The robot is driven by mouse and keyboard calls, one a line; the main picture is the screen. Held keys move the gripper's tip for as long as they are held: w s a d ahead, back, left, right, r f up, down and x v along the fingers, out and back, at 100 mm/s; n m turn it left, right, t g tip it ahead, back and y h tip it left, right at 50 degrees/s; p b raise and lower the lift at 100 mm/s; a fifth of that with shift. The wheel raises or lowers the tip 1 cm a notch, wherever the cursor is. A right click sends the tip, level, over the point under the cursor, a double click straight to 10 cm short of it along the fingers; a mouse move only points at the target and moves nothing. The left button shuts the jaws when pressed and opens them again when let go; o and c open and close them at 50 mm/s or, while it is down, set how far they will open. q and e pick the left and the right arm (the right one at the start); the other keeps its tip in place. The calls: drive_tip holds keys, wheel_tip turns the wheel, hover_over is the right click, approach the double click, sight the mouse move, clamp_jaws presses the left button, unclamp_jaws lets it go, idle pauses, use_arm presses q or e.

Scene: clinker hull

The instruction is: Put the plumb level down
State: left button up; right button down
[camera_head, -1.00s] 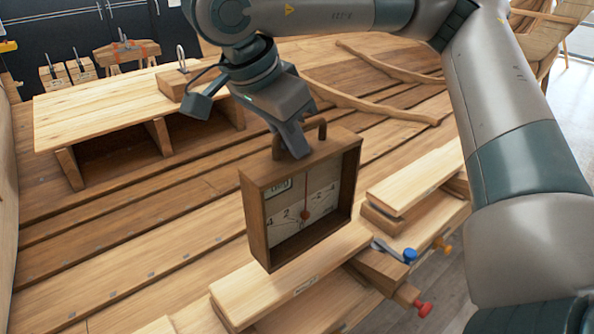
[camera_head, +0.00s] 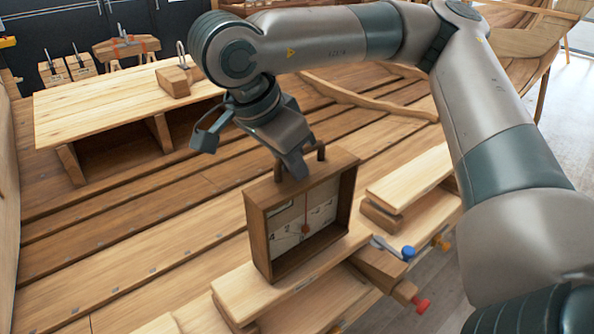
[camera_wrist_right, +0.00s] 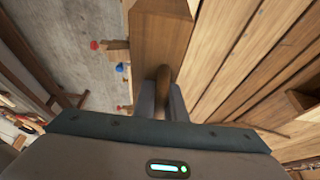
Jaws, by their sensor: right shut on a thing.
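The plumb level (camera_head: 256,228) is an open-fronted wooden box with a pale numbered dial, a red pointer and a handle on top. It looks upright, at the light plank (camera_head: 237,299) near the hull's front edge. I cannot tell for certain whether its base touches the plank. My right gripper (camera_head: 297,172) is above it, shut on its handle. In the right wrist view, the gripper (camera_wrist_right: 162,103) has its two fingers on either side of the brown handle (camera_wrist_right: 163,76), with the box top (camera_wrist_right: 160,40) beyond. My left gripper is not in view.
A raised light board (camera_head: 110,108) on supports stands at the back left, with a shackled wooden block (camera_head: 173,82) on it. Right of the level are another plank (camera_head: 408,181) and clamps with blue (camera_head: 409,252) and red (camera_head: 422,305) knobs. Bare hull planking lies to the left.

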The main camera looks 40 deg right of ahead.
drive_tip(key=shift+f, duration=0.4)
drive_tip(key=c, duration=1.8)
unclamp_jaws()
drive_tip(key=shift+r, duration=0.6)
drive_tip(key=shift+a+r, duration=0.2)
drive_tip(key=shift+r, duration=0.1)
drive_tip(key=b+v, duration=0.1)
drive_tip(key=v, duration=1)
drive_tip(key=shift+b, duration=0.3)
